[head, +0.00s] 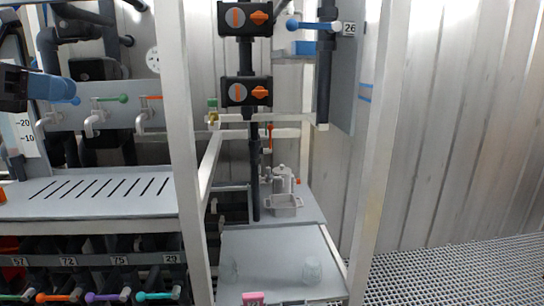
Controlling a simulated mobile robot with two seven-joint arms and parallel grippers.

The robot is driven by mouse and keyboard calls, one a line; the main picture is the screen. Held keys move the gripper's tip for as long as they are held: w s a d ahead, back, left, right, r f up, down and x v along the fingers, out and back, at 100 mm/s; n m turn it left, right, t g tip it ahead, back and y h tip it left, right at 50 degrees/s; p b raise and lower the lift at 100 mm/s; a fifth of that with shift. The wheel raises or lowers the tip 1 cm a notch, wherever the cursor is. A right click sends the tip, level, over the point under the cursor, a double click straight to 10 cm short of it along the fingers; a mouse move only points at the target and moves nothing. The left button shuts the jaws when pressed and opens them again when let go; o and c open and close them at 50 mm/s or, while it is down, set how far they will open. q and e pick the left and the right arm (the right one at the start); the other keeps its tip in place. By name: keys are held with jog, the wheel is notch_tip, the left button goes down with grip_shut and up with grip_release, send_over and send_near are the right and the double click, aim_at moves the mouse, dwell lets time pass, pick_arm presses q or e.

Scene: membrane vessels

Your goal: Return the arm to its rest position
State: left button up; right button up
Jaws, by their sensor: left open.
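My left gripper (24,90) shows at the far left edge as a dark block with some blue on it. It is cut off by the edge of the picture, and its jaws are open with nothing seen held in them. It overlaps the blue tap handle (62,90) in the picture; whether they touch I cannot tell. The rest of the left arm is out of view. My right gripper is not in view.
Taps with green (110,99) and orange (151,98) handles stand above a slotted grey shelf (105,204). White frame posts (384,150) stand upright. Grating floor (450,275) is clear at right.

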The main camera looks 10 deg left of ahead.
pick_arm(q)
jog(key=w+a+f+n+t+y, duration=0.2)
jog(key=w+f+n+t, duration=0.85)
jog(key=n, duration=0.95)
jog(key=s+d+f+n+y, duration=0.15)
jog(key=f+n+y, duration=0.5)
jog(key=f, duration=0.65)
jog(key=s+f+n+y, duration=0.2)
jog(key=f+n+y, duration=0.1)
jog(key=f+n, duration=0.8)
jog(key=s+d+f+n+g+y, duration=0.1)
jog(key=s+d+f+n+g, duration=0.2)
jog(key=s+d+f, duration=0.4)
jog(key=s+d+f+n+g+y, duration=0.1)
jog(key=s+d+f+n+g, duration=0.2)
jog(key=s+f, duration=1.3)
jog(key=d+f+n, duration=0.2)
jog(key=d+f, duration=0.2)
jog(key=f, duration=0.2)
jog(key=shift+s+f, duration=0.15)
jog(key=shift+s, duration=0.2)
jog(key=shift+n, duration=0.25)
